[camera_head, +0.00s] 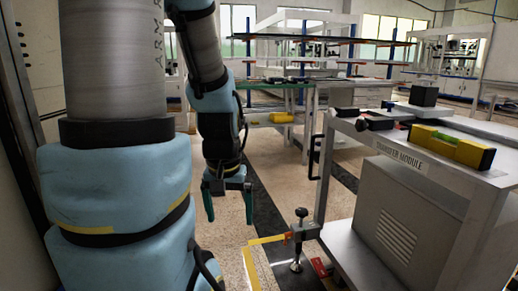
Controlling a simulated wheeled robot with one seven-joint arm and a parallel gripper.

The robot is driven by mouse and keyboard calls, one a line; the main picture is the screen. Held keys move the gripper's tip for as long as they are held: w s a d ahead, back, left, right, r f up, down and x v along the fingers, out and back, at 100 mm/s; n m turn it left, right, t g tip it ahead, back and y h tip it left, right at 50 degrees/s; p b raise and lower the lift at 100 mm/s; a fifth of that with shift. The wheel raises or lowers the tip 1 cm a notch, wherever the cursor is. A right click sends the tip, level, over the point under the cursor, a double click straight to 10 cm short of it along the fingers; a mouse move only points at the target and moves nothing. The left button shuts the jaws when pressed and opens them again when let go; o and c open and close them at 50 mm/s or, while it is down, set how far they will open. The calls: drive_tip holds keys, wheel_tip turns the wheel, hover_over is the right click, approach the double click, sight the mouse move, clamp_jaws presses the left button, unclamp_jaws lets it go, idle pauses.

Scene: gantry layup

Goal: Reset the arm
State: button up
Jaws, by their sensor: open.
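My arm hangs down on the left of the head view, in grey and pale blue covers. My gripper (229,204) points downward at the arm's end, above the floor. Its two dark green fingers are apart and nothing shows between them. It is left of the transfer module and appears clear of it.
The transfer module (398,155) stands at right with a yellow level (452,147) and a dark block (424,95) on top. A clamp-like post (299,225) sticks out at its near left corner. A green-topped bench (266,108) stands behind. Speckled floor (285,155) lies open between.

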wheel_tip(320, 180, up, 26)
drive_tip(key=p, duration=2.3)
drive_tip(key=shift+p, duration=0.3)
